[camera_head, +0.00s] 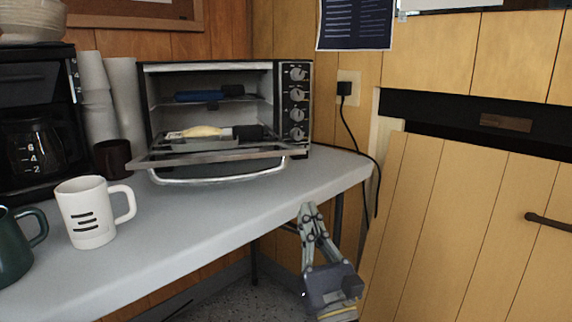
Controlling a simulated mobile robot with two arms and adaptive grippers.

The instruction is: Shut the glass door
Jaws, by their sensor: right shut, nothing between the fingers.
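The glass door (213,156) belongs to a toaster oven at the back of the counter. It is hinged down and stands open, tilted forward with its metal handle (218,177) low at the front. The oven (210,68) has a dark frame and several knobs on its right side. Inside are a dark blue item on the upper rack and a pale item with a dark end lower down. My right gripper (307,207) is shut and empty, just off the counter's front edge, right of and below the door, not touching it. My left gripper is not in view.
A white mug (93,211) and a green mug (15,245) stand at the counter's left, with a coffee maker (40,120) and a dark cup (112,158) behind. The counter (215,220) before the door is clear. A black cord (357,137) hangs at the right by the wooden panels.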

